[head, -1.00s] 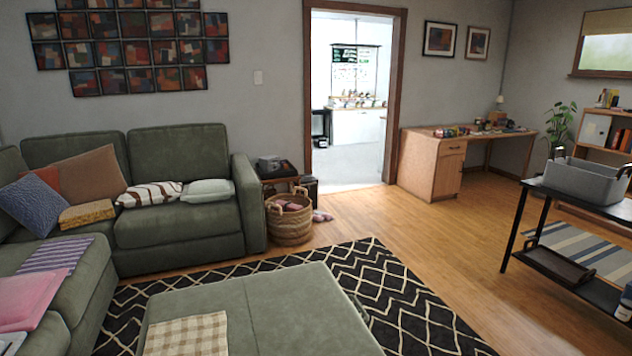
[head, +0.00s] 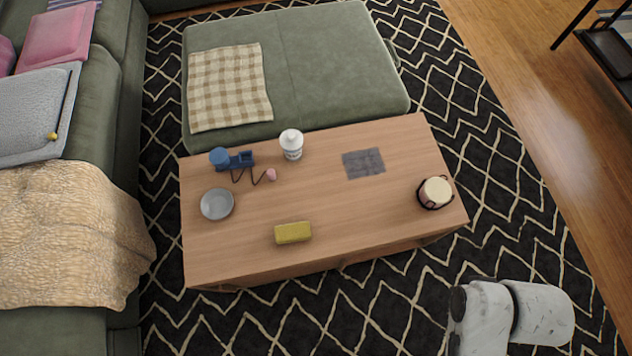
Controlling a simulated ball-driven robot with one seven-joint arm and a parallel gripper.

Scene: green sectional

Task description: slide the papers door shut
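No door that I can identify as the papers door shows in the head view. A wooden coffee table (head: 340,215) stands in the middle, seen steeply from above. Its near side is a thin foreshortened strip, and I cannot tell whether a sliding door is in it or how far it is open. White, grey-flecked links of my arm show at the lower right, over the rug. My gripper is not in view.
On the table are a blue item (head: 232,160), grey bowl (head: 217,203), white bottle (head: 291,144), yellow block (head: 293,233), grey cloth (head: 363,163) and round container (head: 435,192). A green ottoman (head: 320,70) stands behind, a sofa (head: 95,90) left. Patterned rug (head: 400,310) lies clear in front.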

